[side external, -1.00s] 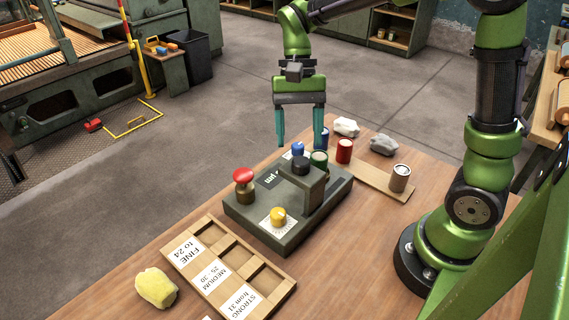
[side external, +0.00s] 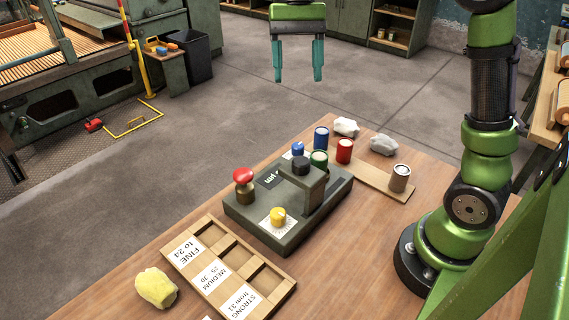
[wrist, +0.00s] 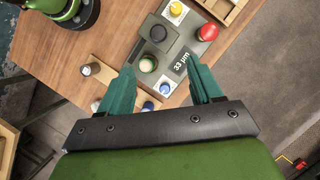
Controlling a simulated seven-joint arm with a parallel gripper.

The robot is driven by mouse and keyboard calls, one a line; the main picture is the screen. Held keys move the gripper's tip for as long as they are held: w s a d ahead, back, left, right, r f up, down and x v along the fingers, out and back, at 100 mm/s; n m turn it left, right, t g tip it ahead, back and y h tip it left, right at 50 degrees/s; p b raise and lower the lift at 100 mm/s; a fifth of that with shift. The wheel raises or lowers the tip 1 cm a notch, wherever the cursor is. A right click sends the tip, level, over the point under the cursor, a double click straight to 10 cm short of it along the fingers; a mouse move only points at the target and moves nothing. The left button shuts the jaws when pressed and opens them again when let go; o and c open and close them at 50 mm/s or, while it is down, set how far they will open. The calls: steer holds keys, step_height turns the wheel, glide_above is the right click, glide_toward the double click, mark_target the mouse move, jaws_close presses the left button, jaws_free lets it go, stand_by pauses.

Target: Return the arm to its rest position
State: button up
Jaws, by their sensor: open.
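My gripper (side external: 298,62) is open and empty, high above the far edge of the wooden table (side external: 115,262). Its two teal fingers point down, well apart, with nothing between them that they touch. The wrist view also shows the gripper (wrist: 165,85) from above, with the table and the gauge device below it. The rest of my arm stands at the right, its base on the table.
A grey gauge device (side external: 262,228) with a red button (side external: 243,176) and yellow knob (side external: 278,215) sits on the table. Several coloured cylinders, including a red one (side external: 344,150), stand near it. A labelled wooden tray (side external: 250,246) and yellow cloth (side external: 156,287) lie in front.

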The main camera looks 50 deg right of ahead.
steer(key=s+f+n+t+h, duration=0.1)
steer(key=s+f+n+t, duration=0.4)
steer(key=s+t, duration=0.5)
steer(key=shift+s+a+f, duration=0.3)
steer(key=shift+s+a, duration=0.1)
steer(key=shift+s, duration=0.45)
